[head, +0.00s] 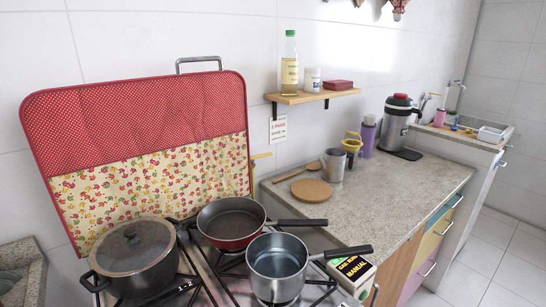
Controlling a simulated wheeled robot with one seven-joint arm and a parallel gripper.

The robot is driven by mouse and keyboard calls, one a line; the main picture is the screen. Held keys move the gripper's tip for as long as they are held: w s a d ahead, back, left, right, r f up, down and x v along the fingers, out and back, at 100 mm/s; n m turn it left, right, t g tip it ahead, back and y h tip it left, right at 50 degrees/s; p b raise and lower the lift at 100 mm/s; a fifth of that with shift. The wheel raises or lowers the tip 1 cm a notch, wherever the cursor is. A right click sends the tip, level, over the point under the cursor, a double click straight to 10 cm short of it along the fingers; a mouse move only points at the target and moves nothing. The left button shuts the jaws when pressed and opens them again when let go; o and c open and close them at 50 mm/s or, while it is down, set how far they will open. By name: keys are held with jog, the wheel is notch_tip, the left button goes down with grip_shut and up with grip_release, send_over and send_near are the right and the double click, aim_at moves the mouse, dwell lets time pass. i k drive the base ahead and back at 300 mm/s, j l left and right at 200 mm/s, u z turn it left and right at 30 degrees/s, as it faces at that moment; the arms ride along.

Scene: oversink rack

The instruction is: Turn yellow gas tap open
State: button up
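A small yellow piece (262,156), which looks like the handle of the gas tap, sticks out sideways near the wall, just right of the cloth-covered panel. A thin yellow part runs down from it behind the panel's edge. The panel and the counter hide most of the tap, and I cannot tell from this view whether it is open or closed. My gripper is not in view.
The red and floral panel (150,170) stands behind the stove. A wooden shelf (312,96) hangs above the counter (370,200).

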aim_at(263, 155)
jog(key=i+l+u, duration=0.1)
jog(key=l, duration=0.25)
jog(key=i+l+u, duration=0.1)
jog(key=i+l, duration=0.15)
jog(key=l, duration=0.15)
jog(key=i+l+u, duration=0.1)
jog(key=l, duration=0.25)
jog(key=i+l+u, duration=0.1)
jog(key=l, duration=0.3)
jog(key=i+l, duration=0.25)
jog(key=l, duration=0.2)
jog(key=j+u, duration=0.05)
